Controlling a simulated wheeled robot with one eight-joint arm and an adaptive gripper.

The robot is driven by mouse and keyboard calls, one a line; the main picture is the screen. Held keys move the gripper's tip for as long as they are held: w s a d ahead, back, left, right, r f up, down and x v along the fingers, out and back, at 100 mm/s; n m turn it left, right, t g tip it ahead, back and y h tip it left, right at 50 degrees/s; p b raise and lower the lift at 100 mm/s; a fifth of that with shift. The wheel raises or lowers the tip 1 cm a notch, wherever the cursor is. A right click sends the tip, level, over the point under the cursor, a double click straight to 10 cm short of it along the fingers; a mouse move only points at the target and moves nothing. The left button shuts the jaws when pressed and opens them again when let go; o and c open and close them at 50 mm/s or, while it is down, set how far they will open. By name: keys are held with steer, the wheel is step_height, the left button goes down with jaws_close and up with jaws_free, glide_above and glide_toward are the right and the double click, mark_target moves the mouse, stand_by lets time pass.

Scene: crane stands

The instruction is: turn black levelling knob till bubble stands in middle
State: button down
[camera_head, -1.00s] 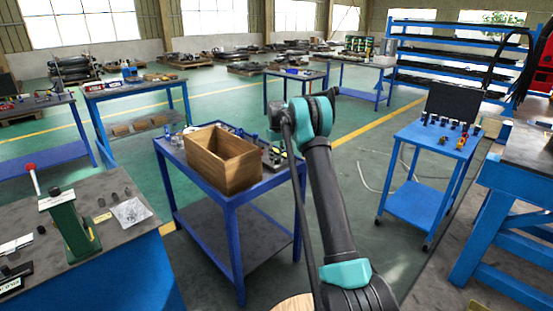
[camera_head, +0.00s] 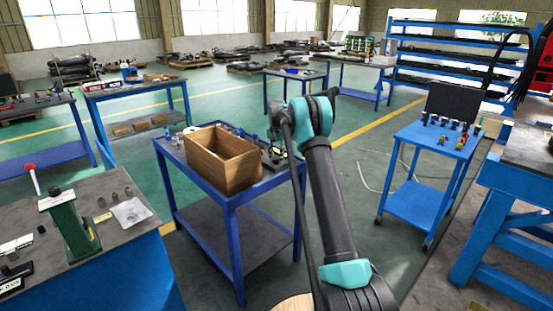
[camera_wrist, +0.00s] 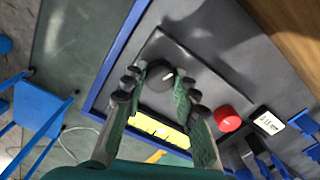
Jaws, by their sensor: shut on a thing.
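In the wrist view the black levelling knob (camera_wrist: 160,76) sits on a dark grey plate (camera_wrist: 180,45), with a pale mark on its top. My gripper (camera_wrist: 157,82) is shut on the knob, one finger on each side. A yellow level vial (camera_wrist: 160,129) lies just below the knob in the picture, between the fingers and partly covered by my gripper. Its bubble is too small to place. A red knob (camera_wrist: 228,118) stands to the right, outside the fingers. In the head view my arm hides the gripper and the black knob.
The work is on a blue table (camera_head: 232,200) that also carries a wooden box (camera_head: 222,160), close to my arm. A small white label (camera_wrist: 268,122) and blue parts lie right of the red knob. A blue trolley (camera_head: 425,140) stands to the right, with open floor between.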

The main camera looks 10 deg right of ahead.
mark_target(277, 159)
steer(key=shift+m, duration=1.2)
steer(key=c, duration=1.2)
jaws_free()
step_height(277, 159, up, 12)
steer(key=shift+r, duration=0.1)
